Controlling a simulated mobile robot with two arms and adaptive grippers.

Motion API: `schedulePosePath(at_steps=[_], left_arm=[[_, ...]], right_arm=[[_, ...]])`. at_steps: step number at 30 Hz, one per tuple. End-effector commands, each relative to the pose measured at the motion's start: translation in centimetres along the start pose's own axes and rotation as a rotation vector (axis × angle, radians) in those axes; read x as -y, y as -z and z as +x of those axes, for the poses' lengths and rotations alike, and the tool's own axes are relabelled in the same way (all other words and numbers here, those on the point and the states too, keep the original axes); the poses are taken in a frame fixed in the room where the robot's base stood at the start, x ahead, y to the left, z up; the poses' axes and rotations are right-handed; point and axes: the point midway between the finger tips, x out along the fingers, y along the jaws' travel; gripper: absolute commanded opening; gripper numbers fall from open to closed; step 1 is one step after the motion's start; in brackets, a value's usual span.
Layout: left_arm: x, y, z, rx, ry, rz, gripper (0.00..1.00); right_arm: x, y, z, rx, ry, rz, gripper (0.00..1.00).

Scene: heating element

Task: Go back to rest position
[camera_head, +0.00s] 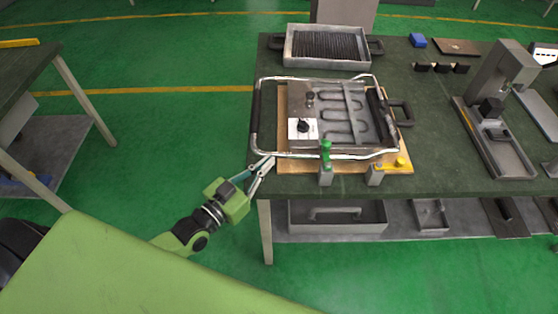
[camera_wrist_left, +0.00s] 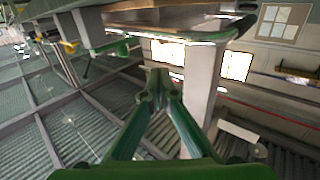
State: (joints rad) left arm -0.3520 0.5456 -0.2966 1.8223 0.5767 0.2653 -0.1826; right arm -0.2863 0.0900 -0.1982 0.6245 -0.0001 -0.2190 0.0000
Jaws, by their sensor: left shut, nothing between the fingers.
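My left gripper (camera_head: 264,169) is at the front left corner of the green workbench, beside the metal handle frame (camera_head: 254,125) of the heating element. In the left wrist view its fingers (camera_wrist_left: 159,78) come together at the tips with nothing between them. In that view the bench edge and a metal tube lie close above and beyond the fingertips; I cannot tell whether they touch. The heating element (camera_head: 335,115) lies on a brown board on the bench, with a control knob on a white plate. My right gripper is not in view.
Green-handled clamp (camera_head: 326,152) and yellow-handled clamp (camera_head: 398,163) stand at the bench's front edge. A grill tray (camera_head: 327,46) sits behind the element. A grey press (camera_head: 498,100) stands to the right. Another table (camera_head: 40,70) is at the left, with open green floor (camera_head: 165,120) between.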

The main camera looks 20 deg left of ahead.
Motion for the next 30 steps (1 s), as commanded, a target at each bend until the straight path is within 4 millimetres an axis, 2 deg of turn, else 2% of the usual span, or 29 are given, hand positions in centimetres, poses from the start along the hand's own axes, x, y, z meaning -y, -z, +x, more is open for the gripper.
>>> schedulePosePath(at_steps=[9,20,23,26,30], left_arm=[[0.2,0.1,-0.3,-0.001,0.0,0.0,0.0],[-0.1,-0.1,-0.3,0.008,-0.003,-0.001,0.0],[-1.2,-0.7,-0.3,0.056,-0.02,-0.006,0.0],[-3.5,-2.0,-0.5,0.161,-0.049,-0.012,0.0],[-6.5,-4.3,-1.9,0.367,-0.076,-0.01,0.0]], right_arm=[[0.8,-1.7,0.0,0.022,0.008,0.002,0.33],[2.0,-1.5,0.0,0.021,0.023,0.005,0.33],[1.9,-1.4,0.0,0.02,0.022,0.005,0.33],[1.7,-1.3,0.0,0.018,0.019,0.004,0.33],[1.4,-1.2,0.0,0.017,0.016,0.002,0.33]])
